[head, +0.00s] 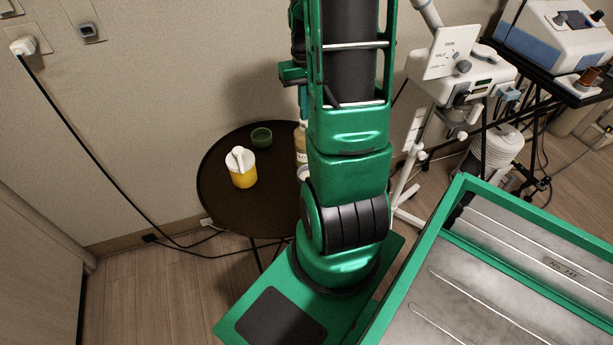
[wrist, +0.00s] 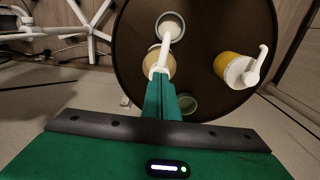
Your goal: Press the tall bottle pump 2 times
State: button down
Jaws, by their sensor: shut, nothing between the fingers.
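The tall bottle (head: 300,146) is a beige bottle on the round table, mostly hidden behind my arm in the head view. In the wrist view the bottle (wrist: 152,62) is seen from above, with its white pump head and spout (wrist: 167,38) pointing toward the top of the picture. My gripper (wrist: 160,80) is shut and empty, with its green fingertips over or right at the pump head. I cannot tell whether they touch it. A shorter yellow bottle with a white pump (head: 242,178) stands to the left in the head view; it also shows in the wrist view (wrist: 228,65).
The dark round table (head: 220,205) also holds a green bowl (head: 261,138) and a pale cup (wrist: 172,20) under the spout's end. A white device on a stand (head: 465,78) is at the right. A green-framed metal surface (head: 500,275) is at the lower right.

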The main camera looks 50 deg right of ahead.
jog(key=shift+r, duration=1.3)
jog(key=shift+f, duration=0.15)
jog(key=shift+f, duration=1.15)
jog(key=shift+r, duration=1.3)
notch_tip(320, 180, up, 6)
dwell(0.4)
